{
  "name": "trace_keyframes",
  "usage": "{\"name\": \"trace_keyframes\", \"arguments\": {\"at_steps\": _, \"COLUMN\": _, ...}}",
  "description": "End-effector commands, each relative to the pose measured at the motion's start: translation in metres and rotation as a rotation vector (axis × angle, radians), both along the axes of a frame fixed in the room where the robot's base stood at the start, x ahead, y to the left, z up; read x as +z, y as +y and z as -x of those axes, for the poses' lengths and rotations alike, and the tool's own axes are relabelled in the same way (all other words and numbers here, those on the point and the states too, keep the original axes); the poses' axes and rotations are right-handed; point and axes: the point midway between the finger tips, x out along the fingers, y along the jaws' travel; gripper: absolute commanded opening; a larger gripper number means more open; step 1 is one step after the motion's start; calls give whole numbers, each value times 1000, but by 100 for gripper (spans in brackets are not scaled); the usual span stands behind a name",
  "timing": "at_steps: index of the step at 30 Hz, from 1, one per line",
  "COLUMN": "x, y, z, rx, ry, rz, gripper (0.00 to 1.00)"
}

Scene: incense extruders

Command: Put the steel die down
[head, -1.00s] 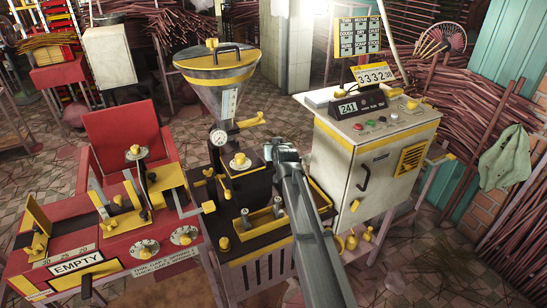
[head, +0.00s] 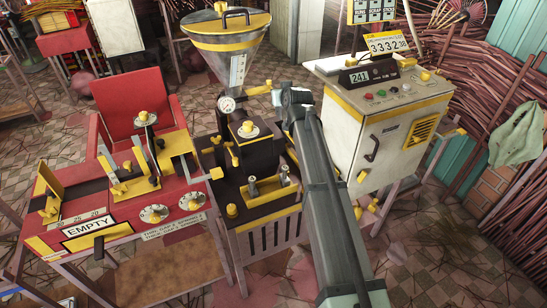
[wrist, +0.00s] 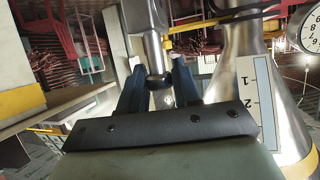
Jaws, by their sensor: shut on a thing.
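My gripper (head: 292,97) is up beside the steel hopper, just right of its yellow valve handle. In the wrist view its two blue fingers (wrist: 157,72) are closed around a steel cylinder with a dark end (wrist: 157,81), which appears to be the steel die. The black bar of my gripper hides its lower part. In the head view my own arm hides the held thing. Two upright steel pieces stand in a yellow-edged rack (head: 268,198) on the dark extruder, below and left of my gripper.
The steel hopper (head: 235,62) with a round gauge (head: 227,105) stands close at the left. The white control cabinet (head: 384,125) stands close at the right. A red bench with an EMPTY sign (head: 97,234) is at the left. Tiled floor shows in front.

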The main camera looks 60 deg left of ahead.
Motion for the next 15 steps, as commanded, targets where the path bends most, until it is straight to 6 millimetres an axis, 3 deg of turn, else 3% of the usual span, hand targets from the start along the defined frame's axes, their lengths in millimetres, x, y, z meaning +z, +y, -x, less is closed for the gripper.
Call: {"name": "trace_keyframes", "arguments": {"at_steps": 15, "x": -2, "y": -72, "z": 66, "rx": 293, "ry": 15, "rz": -6, "gripper": 0}}
